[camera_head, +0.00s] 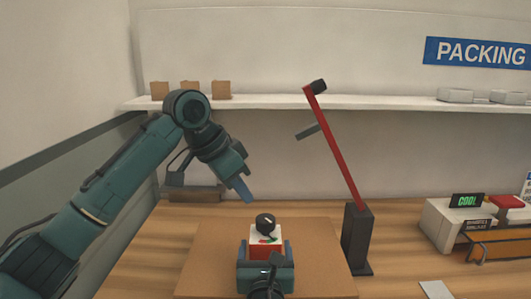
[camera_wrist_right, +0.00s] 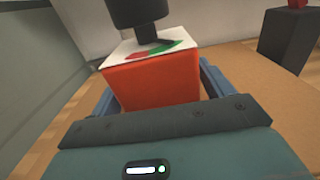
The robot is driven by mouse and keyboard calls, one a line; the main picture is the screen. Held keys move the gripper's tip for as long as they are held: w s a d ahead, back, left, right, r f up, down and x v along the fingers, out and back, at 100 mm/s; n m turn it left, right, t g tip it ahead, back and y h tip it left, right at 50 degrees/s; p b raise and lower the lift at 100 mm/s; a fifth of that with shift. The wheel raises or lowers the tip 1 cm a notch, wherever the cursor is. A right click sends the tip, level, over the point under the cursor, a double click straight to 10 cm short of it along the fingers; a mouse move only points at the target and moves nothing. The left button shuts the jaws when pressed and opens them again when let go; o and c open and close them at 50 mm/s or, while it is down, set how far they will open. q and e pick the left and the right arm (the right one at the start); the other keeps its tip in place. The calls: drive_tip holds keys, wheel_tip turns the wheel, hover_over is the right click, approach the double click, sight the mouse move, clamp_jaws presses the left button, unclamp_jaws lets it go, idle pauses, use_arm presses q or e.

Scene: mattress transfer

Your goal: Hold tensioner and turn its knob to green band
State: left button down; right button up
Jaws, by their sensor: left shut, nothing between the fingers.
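The tensioner (camera_head: 258,254) is a red box with a white top, standing on the brown board. Its black knob (camera_head: 265,221) sits on top, above a dial with a red and a green band (camera_wrist_right: 165,47). Where the knob points is too small to tell. My right gripper (camera_head: 265,252) has one blue finger against each side of the red box (camera_wrist_right: 152,80) and is shut on it. My left gripper (camera_head: 247,192) is shut and empty, above and slightly left of the knob, not touching it.
A red lever arm (camera_head: 335,148) rises from a dark post (camera_head: 357,238) right of the tensioner. A white printer-like box (camera_head: 450,220) and an orange-edged tray (camera_head: 495,243) stand at the right. A shelf (camera_head: 300,103) with small brown boxes runs along the back wall.

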drive_tip(key=shift+o, duration=0.8)
drive_tip(key=shift+f, duration=0.1)
